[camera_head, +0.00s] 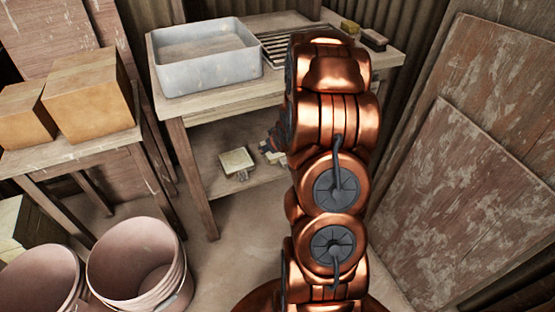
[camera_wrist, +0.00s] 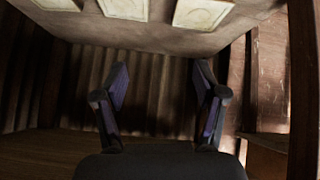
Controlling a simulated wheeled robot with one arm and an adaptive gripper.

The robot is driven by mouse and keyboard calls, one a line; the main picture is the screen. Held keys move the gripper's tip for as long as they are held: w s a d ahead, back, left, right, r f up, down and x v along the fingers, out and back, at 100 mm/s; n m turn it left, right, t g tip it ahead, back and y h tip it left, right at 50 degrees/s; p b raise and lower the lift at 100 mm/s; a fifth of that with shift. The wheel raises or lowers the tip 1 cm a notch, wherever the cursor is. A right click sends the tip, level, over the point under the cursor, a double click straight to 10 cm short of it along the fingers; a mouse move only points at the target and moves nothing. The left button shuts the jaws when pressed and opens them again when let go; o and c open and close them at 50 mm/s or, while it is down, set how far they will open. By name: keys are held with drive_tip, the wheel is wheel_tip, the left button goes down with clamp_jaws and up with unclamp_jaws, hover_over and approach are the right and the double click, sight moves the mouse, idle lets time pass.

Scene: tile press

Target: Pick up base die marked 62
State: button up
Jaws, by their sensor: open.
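Three pale square dies with raised borders show along the top of the wrist view: one at the left (camera_wrist: 58,3), one in the middle (camera_wrist: 124,8) and one at the right (camera_wrist: 202,12). They are cut off by the frame and no number is readable, so I cannot tell which is marked 62. My gripper (camera_wrist: 160,75) is open and empty, its two fingers apart from the dies. In the head view, a pale square die (camera_head: 236,161) sits on the lower shelf; my arm hides most of the gripper and part of the shelf.
The lower shelf (camera_head: 215,190) lies under a wooden table (camera_head: 190,105) whose legs and top bound the space. A grey bin (camera_head: 205,60) stands on top. Buckets (camera_head: 135,262) and a side table with boxes (camera_head: 92,95) are at left; boards (camera_head: 470,190) lean at right.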

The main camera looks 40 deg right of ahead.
drive_tip(key=s+d+f+m+t+h+b, duration=0.15)
drive_tip(key=d+f+b, duration=0.35)
drive_tip(key=f, duration=0.5)
drive_tip(key=d+f+m+t+b, duration=0.1)
drive_tip(key=d+f+t+b, duration=0.3)
drive_tip(key=f, duration=0.6)
drive_tip(key=shift+n+g, duration=0.25)
drive_tip(key=shift+d+r+b+x, duration=0.2)
drive_tip(key=shift+b+x, duration=0.45)
drive_tip(key=shift+x, duration=0.65)
drive_tip(key=shift+d+r+b+x, duration=0.15)
drive_tip(key=shift+b+x, duration=0.45)
drive_tip(key=shift+x, duration=0.7)
drive_tip(key=shift+d+r+b+x, duration=0.1)
drive_tip(key=shift+r+b+x, duration=0.15)
drive_tip(key=shift+b+x, duration=0.75)
drive_tip(key=shift+w+d+p, duration=0.1)
drive_tip(key=shift+w+p, duration=0.25)
drive_tip(key=shift+p, duration=0.05)
clamp_jaws()
